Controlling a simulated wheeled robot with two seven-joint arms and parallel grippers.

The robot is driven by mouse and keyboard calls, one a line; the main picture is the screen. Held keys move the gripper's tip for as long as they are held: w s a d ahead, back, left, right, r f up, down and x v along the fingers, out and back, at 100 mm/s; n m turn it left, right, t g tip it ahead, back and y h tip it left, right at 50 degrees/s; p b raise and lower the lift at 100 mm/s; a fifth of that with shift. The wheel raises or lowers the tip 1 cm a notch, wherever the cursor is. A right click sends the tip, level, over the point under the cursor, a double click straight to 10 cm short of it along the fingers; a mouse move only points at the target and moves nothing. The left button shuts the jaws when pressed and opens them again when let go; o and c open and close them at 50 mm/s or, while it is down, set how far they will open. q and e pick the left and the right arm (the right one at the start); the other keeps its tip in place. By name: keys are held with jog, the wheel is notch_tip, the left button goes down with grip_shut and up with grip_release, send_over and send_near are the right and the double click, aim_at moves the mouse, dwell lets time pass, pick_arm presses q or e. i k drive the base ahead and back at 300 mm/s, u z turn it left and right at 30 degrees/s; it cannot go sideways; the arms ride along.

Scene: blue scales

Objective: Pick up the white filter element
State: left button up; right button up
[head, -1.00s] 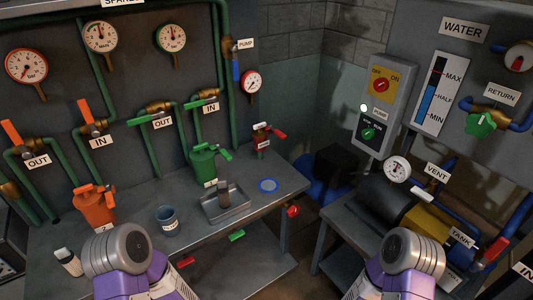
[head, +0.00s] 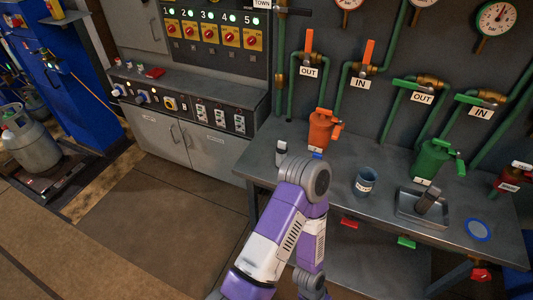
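A small white cylindrical piece with a darker part (head: 281,157) stands at the left end of the grey bench (head: 262,160); it may be the white filter element, but it is too small to be sure. Neither gripper shows in the head view.
An orange canister (head: 322,129), a blue-grey cup (head: 365,182), a green canister (head: 432,160) and a blue ring (head: 478,229) stand or lie on the bench. Pipes and valves line the wall behind. A grey cabinet (head: 190,145) stands left; open floor (head: 160,215) lies before it.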

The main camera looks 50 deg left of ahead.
aim_at(281, 149)
jog(key=u, duration=1.65)
jog(key=k, duration=0.6)
jog(key=u, duration=0.15)
jog(key=i, duration=1.1)
jog(key=z, duration=0.3)
